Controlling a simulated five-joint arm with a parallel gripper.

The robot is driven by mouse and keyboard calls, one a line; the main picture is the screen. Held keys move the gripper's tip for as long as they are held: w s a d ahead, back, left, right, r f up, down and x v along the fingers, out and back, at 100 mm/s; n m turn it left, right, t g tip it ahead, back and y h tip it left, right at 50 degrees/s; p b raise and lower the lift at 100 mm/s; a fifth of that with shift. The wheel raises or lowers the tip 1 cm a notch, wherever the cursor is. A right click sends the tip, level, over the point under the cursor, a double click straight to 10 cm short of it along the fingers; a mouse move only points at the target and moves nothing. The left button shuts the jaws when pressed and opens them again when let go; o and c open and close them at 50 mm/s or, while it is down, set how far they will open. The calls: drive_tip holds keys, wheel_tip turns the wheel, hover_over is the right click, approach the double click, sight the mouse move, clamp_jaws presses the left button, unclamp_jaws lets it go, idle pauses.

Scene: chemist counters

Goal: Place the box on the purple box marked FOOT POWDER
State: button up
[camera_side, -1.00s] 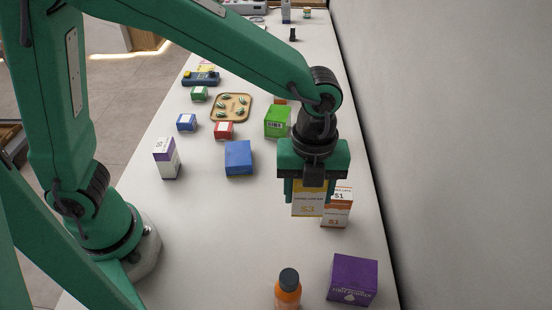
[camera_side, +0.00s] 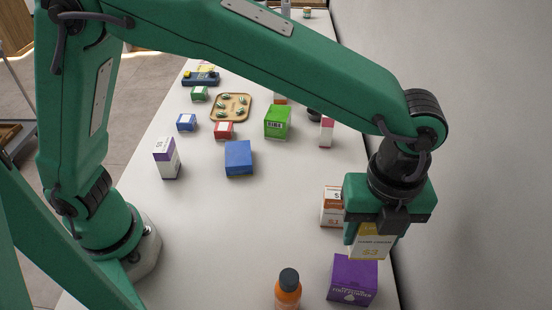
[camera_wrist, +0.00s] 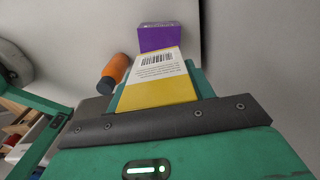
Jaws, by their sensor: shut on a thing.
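My gripper (camera_side: 372,240) is shut on a white and yellow box (camera_side: 370,246), whose face shows in the side view. The box also shows in the wrist view (camera_wrist: 158,78), with a barcode on its white part. The purple box marked FOOT POWDER (camera_side: 352,281) stands on the counter near the front right. In the side view the held box overlaps the purple box's top back edge; I cannot tell whether they touch. In the wrist view the purple box (camera_wrist: 157,37) lies beyond the held box's far end.
An orange bottle with a dark cap (camera_side: 288,291) stands left of the purple box. An orange and white box (camera_side: 332,207) stands just left of my gripper. A blue box (camera_side: 239,159) and a green box (camera_side: 278,122) stand farther back. The wall (camera_side: 470,150) is close on the right.

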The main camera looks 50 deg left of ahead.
sight(367, 245)
drive_tip(key=shift+f, duration=1.85)
drive_tip(key=shift+f, duration=0.1)
drive_tip(key=shift+f, duration=1.9)
drive_tip(key=shift+f, duration=0.15)
drive_tip(key=o, duration=1)
wheel_tip(367, 245, up, 12)
drive_tip(key=shift+r, duration=0.2)
